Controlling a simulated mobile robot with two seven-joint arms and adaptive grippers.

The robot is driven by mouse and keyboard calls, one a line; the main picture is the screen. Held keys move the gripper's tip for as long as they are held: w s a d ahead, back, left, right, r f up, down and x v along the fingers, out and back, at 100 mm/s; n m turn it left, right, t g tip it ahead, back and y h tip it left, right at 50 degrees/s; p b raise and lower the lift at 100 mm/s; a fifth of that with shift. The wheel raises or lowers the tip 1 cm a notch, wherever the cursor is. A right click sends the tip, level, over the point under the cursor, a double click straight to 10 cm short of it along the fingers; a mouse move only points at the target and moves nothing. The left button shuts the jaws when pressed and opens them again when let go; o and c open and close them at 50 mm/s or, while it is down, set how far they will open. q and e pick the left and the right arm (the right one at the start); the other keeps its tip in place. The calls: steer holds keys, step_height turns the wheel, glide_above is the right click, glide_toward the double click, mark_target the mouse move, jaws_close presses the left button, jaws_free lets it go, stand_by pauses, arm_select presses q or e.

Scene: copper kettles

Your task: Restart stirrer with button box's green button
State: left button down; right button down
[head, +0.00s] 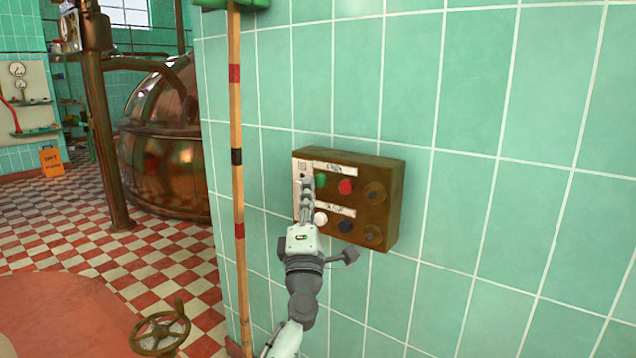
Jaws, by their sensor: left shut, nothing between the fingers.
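The button box (392,200) is a brown box fixed to the green tiled wall. Its upper row has a green button (321,181), a red button (345,187) and a dark knob (374,193). Its lower row has a white button (320,218), a dark blue button (345,226) and another dark knob (373,233). White labels sit above both rows. My left gripper (307,183) is shut and empty, its fingertips at the left part of the box, just left of the green button. I cannot tell whether they touch it. My right gripper is out of view.
A wooden pole (236,200) with red and black bands stands against the wall left of the box. A brass handwheel (160,334) is at the lower left. A large copper kettle (165,160) stands behind on the checkered floor. The wall right of the box is clear.

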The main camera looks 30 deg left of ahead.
arm_select(q)
steer(key=shift+w, duration=0.1)
stand_by(0.4)
steer(key=shift+w, duration=0.35)
steer(key=shift+w+d, duration=0.1)
steer(key=shift+w, duration=0.35)
stand_by(0.6)
steer(key=shift+s, duration=0.1)
steer(key=shift+s+p, duration=0.3)
steer(key=shift+s, duration=0.5)
steer(key=s, duration=0.1)
steer(key=s+p, duration=0.1)
steer(key=s, duration=0.3)
steer(key=shift+a, duration=0.25)
